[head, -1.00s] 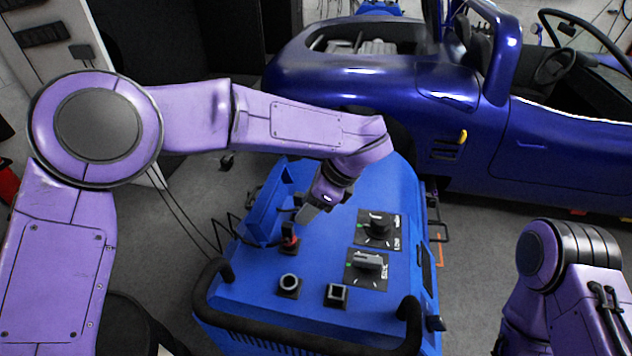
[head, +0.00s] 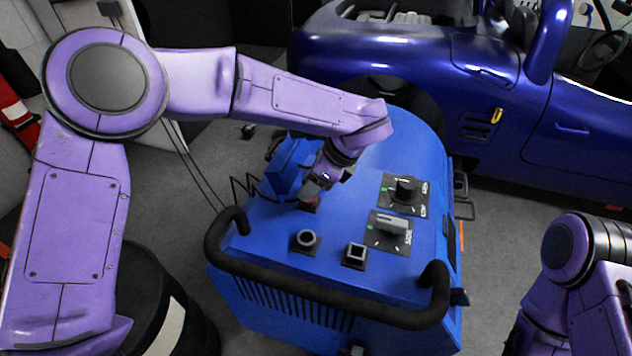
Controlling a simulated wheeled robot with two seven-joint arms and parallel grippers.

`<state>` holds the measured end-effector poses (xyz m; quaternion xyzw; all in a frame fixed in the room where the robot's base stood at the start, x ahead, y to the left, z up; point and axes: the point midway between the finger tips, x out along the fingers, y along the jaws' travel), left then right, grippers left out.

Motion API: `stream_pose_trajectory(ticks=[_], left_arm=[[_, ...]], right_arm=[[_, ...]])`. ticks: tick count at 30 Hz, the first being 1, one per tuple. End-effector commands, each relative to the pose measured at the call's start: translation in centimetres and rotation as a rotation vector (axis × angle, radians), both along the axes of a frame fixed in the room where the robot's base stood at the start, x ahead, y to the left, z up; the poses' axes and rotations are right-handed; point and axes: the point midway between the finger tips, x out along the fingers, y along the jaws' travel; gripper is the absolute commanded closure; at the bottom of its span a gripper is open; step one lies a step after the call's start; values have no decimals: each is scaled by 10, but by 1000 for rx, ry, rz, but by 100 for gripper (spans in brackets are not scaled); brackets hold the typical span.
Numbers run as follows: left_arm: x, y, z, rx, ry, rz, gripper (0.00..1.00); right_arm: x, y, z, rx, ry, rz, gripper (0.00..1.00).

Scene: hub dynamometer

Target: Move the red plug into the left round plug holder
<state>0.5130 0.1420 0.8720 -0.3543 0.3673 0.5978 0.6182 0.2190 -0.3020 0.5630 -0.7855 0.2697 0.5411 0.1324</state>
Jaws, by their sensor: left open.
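The red plug (head: 311,204) stands at the back left of the blue machine's top, and only a little red shows, low down. My left gripper (head: 308,196) is open and is at the plug from above, its fingers hiding most of it. I cannot tell whether the fingers touch the plug. The round plug holder (head: 306,240) is a grey ring on a dark square base, nearer the front edge, and looks empty. My right arm shows at the lower right, but its gripper is out of view.
A square holder (head: 355,255) sits right of the round one. Two dial switches, a black knob (head: 405,190) and a grey one (head: 394,225), stand farther right. A black handlebar (head: 330,298) runs along the machine's front. A blue car (head: 430,75) stands behind.

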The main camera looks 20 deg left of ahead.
Motion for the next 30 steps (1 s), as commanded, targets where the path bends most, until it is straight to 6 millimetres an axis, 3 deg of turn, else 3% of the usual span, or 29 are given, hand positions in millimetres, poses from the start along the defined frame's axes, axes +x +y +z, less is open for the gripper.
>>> stream_pose_trajectory(ticks=[5, 9, 30], left_arm=[[0, 0, 1, 0, 0, 0, 59], [0, 0, 1, 0, 0, 0, 100], [0, 0, 26, 0, 0, 1, 100]], right_arm=[[0, 0, 1, 0, 0, 0, 57], [0, 0, 1, 0, 0, 0, 57], [0, 0, 15, 0, 0, 0, 57]])
